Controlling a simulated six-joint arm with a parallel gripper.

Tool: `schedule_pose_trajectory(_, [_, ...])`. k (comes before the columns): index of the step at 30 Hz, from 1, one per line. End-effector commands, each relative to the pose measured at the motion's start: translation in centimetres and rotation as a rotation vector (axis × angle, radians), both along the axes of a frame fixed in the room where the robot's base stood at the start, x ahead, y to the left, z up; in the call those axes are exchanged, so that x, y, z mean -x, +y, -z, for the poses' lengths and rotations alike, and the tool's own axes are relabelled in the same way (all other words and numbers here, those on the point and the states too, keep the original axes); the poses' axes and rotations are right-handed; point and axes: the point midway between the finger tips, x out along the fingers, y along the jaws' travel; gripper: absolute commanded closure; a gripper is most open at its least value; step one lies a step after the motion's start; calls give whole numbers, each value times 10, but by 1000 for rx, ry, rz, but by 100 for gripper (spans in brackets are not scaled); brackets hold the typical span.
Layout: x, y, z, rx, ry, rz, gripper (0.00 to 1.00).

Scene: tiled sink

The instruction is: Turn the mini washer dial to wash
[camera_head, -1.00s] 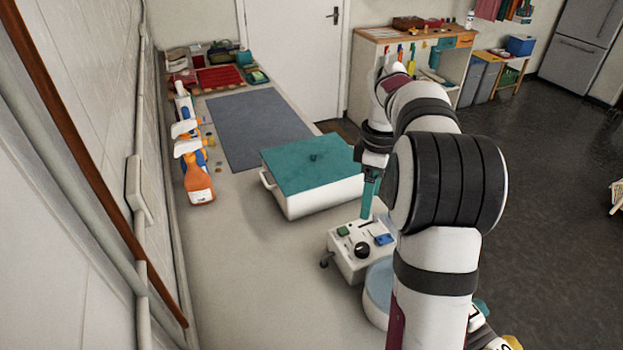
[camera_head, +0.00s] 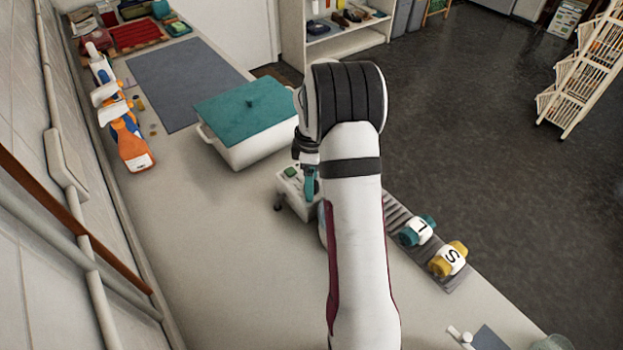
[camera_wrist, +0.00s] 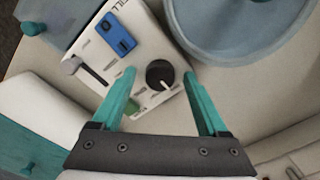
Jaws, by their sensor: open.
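The mini washer's white control panel (camera_wrist: 145,50) shows in the wrist view with a round black dial (camera_wrist: 160,74), a blue switch, a slider with a grey knob and a green button. My gripper (camera_wrist: 158,72) is open, its teal fingers on either side of the dial in the picture. I cannot tell whether they touch it.
A white tub with a teal lid (camera_head: 245,112) stands just behind the washer. A round blue-grey basin (camera_wrist: 235,25) is beside the panel. Spray bottles (camera_head: 125,130) line the wall. Teal and yellow rolls (camera_head: 448,258) lie on a grey strip at right.

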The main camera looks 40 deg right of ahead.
Motion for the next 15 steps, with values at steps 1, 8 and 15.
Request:
schedule_pose_trajectory(1, [0, 0, 0, 0, 0, 0, 23])
schedule_pose_trajectory(8, [0, 0, 0, 0, 0, 0, 59])
schedule_pose_trajectory(15, [0, 0, -1, 0, 0, -1, 100])
